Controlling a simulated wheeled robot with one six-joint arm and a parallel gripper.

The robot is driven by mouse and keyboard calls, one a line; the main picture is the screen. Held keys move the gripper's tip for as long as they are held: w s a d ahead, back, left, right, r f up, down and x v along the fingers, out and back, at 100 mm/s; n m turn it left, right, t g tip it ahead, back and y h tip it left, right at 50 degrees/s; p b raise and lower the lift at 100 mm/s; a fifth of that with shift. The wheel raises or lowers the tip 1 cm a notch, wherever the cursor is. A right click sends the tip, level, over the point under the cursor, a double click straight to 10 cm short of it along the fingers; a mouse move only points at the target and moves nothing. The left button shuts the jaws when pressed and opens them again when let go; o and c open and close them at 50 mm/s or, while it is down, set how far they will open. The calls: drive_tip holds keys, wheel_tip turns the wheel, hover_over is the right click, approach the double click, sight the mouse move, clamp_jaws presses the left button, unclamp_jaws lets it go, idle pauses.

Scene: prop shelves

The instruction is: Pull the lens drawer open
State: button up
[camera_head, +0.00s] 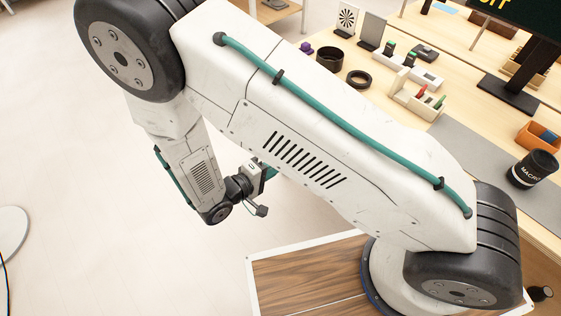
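My gripper (256,192) is at the end of my folded arm, left of the workbench and over open floor. It is small and partly hidden behind the arm, so I cannot tell whether its fingers are open or shut. A dark round knob (541,293) shows at the bottom right, below the bench top, by a brown wooden front (543,272). This may be the lens drawer, but most of it is outside the picture or behind my arm. My gripper is far from it. No label or drawer gap can be made out.
The wooden workbench (472,100) runs along the right, with a grey mat (470,152). A black lens marked MACRO (535,169) stands on the mat. An orange tray (527,137), a monitor (513,90) and black rings (359,79) are on the bench.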

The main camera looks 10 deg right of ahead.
drive_tip(key=v, duration=0.5)
drive_tip(key=shift+s+a, duration=0.1)
drive_tip(key=shift+a, duration=0.1)
idle(0.3)
drive_tip(key=s+d+r+m+g+y, duration=0.2)
drive_tip(key=s+d+r+y, duration=0.2)
drive_tip(key=d+r, duration=0.3)
drive_tip(key=s+d+r+m+g+y, duration=0.2)
drive_tip(key=s+d+r+y, duration=0.3)
drive_tip(key=r, duration=1)
drive_tip(key=s+d+r+m+g+y, duration=0.1)
drive_tip(key=s+d+r+y, duration=0.3)
drive_tip(key=d+r, duration=0.6)
wheel_tip(320, 180, up, 2)
drive_tip(key=shift+s+r+m+g+y, duration=0.15)
drive_tip(key=shift+s+m+g+y, duration=0.2)
drive_tip(key=shift+s+g, duration=0.3)
